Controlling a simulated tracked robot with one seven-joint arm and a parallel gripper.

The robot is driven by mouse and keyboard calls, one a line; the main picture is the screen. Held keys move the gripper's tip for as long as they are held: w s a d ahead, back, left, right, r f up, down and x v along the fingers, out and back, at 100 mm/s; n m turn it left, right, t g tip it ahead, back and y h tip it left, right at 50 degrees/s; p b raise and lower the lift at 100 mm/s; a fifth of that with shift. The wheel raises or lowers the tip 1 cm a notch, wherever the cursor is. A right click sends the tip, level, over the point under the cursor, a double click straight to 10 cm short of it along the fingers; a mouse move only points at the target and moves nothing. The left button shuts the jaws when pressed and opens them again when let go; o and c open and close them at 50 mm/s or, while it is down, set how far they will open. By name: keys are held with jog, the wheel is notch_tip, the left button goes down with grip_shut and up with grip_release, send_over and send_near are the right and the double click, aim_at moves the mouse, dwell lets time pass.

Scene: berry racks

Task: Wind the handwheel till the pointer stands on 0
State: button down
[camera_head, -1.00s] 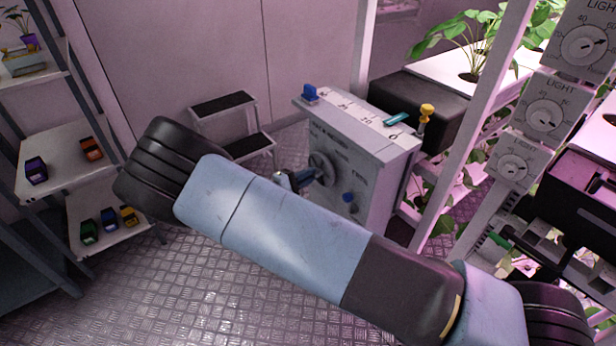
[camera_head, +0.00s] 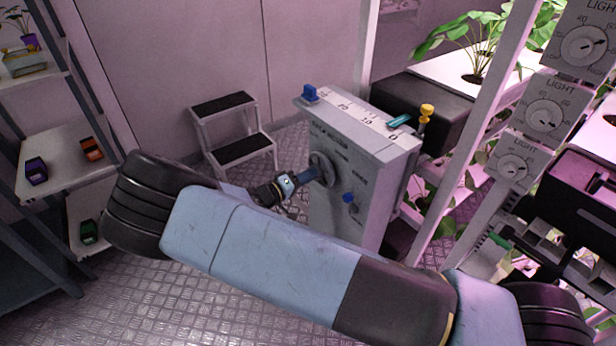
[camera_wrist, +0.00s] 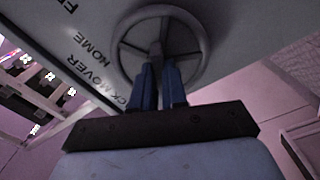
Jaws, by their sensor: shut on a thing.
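The handwheel (camera_head: 321,168) is a grey spoked wheel on the front of a grey control box (camera_head: 350,215); it also shows close up in the wrist view (camera_wrist: 199,50). My gripper (camera_head: 313,174) is at the wheel. In the wrist view its blue fingers (camera_wrist: 160,72) are shut on a grey part of the wheel, inside the rim. The teal pointer (camera_head: 400,121) lies beside a white scale strip (camera_head: 355,111) on top of the box, near the strip's right end. The numbers are too small to read surely.
A step stool (camera_head: 234,135) stands left of the box, a shelf (camera_head: 75,150) farther left, plant racks at right.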

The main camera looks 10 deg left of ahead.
jog(key=shift+s+f+m, duration=0.15)
jog(key=shift+f+m, duration=0.1)
jog(key=shift+m, duration=0.15)
jog(key=c, duration=1.4)
grip_release()
jog(key=shift+o, duration=1.2)
jog(key=shift+r, duration=0.15)
jog(key=v, duration=1.3)
jog(key=shift+s+a, duration=0.25)
